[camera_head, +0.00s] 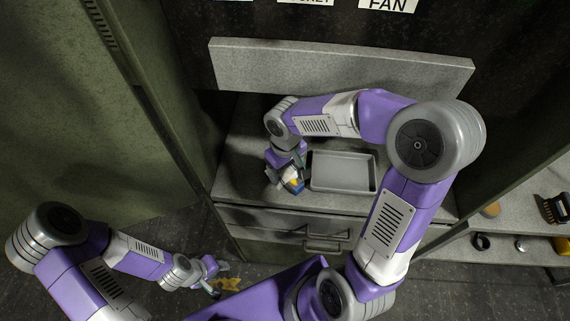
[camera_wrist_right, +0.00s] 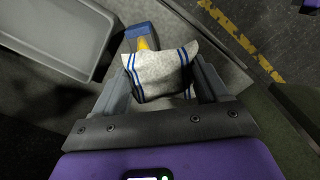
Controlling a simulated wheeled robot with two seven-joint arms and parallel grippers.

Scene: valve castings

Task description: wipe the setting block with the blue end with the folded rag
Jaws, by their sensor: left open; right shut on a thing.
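The folded rag (camera_wrist_right: 160,72) is white with blue stripes and sits between the fingers of my right gripper (camera_wrist_right: 164,88), which is shut on it. Just beyond the rag in the right wrist view is the setting block (camera_wrist_right: 139,34), with a blue end and a yellow patch; the rag hides part of it. I cannot tell whether rag and block touch. In the head view my right gripper (camera_head: 290,178) is low over the counter, left of the tray, with the block (camera_head: 295,184) partly hidden by it. My left gripper (camera_head: 211,283) is open and empty, low at the lower left.
A grey tray (camera_head: 343,187) lies on the counter right of my right gripper; it also shows in the right wrist view (camera_wrist_right: 62,72). A raised panel (camera_head: 340,68) stands behind. A drawer handle (camera_head: 326,245) is below. Shelves with parts (camera_head: 520,246) are at the right.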

